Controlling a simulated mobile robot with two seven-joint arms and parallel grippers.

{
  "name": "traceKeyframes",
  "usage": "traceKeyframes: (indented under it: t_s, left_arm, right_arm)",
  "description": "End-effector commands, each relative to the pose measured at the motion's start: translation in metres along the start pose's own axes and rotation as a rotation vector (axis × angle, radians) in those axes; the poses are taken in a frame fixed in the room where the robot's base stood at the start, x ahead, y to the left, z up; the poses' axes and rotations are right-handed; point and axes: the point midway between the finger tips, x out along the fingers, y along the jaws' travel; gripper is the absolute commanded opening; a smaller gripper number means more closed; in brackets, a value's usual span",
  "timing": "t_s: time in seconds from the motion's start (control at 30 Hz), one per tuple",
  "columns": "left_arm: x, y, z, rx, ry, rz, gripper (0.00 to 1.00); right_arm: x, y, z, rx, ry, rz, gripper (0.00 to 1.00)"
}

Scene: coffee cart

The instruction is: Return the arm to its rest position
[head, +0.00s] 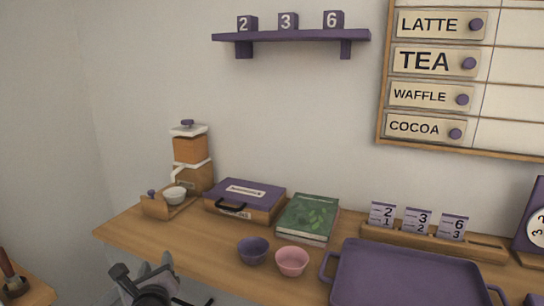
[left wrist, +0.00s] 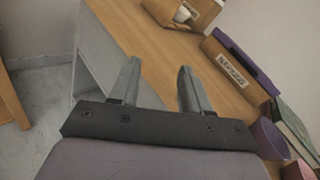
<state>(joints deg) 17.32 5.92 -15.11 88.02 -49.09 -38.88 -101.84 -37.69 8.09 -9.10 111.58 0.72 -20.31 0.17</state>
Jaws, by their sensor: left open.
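My left gripper (head: 152,270) is at the lower left of the head view, in front of the counter's front edge. In the left wrist view its two fingers (left wrist: 158,85) stand apart with nothing between them. The wooden counter (left wrist: 150,45) shows beyond the fingertips. My right gripper is in neither view.
On the counter (head: 200,240) stand a grinder (head: 192,150), a purple-lidded box (head: 243,195), a green book (head: 308,218), a purple cup (head: 252,251), a pink cup (head: 292,262) and a purple tray (head: 345,262). Floor (left wrist: 35,110) shows left of the counter in the wrist view.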

Motion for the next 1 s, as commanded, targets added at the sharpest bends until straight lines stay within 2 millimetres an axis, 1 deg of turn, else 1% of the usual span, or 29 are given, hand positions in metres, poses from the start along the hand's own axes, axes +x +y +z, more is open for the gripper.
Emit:
traceKeyframes:
  t_s: [0.03,0.07,0.1,0.17,0.2,0.27,0.3,0.37,0.4,0.47,0.5,0.63,0.7,0.8,0.9,1.0]
  left_arm:
    - [-0.011,0.009,-0.019,-0.105,0.049,-0.003,0.47]
    - [-0.017,0.013,-0.029,-0.175,0.076,-0.005,0.47]
    - [-0.026,0.018,-0.043,-0.270,0.114,-0.005,0.47]
    - [-0.041,0.027,-0.064,-0.423,0.172,0.004,0.47]
    - [-0.052,0.033,-0.077,-0.529,0.212,0.013,0.47]
    - [-0.071,0.042,-0.097,-0.698,0.271,0.038,0.47]
    - [-0.084,0.047,-0.109,-0.813,0.309,0.059,0.47]
    - [-0.104,0.056,-0.126,-0.985,0.361,0.098,0.47]
    - [-0.118,0.061,-0.136,-1.099,0.394,0.130,0.47]
    - [-0.139,0.069,-0.149,-1.271,0.438,0.183,0.47]
    - [-0.153,0.074,-0.157,-1.386,0.463,0.224,0.47]
    - [-0.201,0.089,-0.177,-1.755,0.523,0.378,0.47]
    - [-0.225,0.096,-0.183,-1.941,0.538,0.468,0.47]
    - [-0.254,0.104,-0.189,-2.164,0.541,0.588,0.47]
    - [-0.273,0.109,-0.191,-2.323,0.530,0.681,0.47]
    - [-0.283,0.111,-0.192,-2.415,0.519,0.734,0.47]
  right_arm:
    - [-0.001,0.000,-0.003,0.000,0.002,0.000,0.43]
    - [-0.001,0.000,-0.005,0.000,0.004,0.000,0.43]
    - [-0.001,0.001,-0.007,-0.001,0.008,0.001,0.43]
    - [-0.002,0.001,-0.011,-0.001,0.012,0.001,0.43]
    - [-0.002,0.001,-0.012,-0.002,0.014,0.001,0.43]
    - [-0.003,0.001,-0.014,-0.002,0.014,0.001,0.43]
    - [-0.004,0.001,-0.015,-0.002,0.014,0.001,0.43]
    - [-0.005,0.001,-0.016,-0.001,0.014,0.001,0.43]
    - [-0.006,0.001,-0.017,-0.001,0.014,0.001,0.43]
    - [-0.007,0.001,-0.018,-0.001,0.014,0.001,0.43]
    - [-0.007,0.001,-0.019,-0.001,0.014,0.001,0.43]
    - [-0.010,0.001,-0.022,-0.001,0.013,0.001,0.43]
    - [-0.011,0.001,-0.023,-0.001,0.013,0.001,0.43]
    - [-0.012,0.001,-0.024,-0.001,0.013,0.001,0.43]
    - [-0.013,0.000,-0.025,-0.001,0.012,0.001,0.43]
    - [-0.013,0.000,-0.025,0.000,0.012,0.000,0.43]
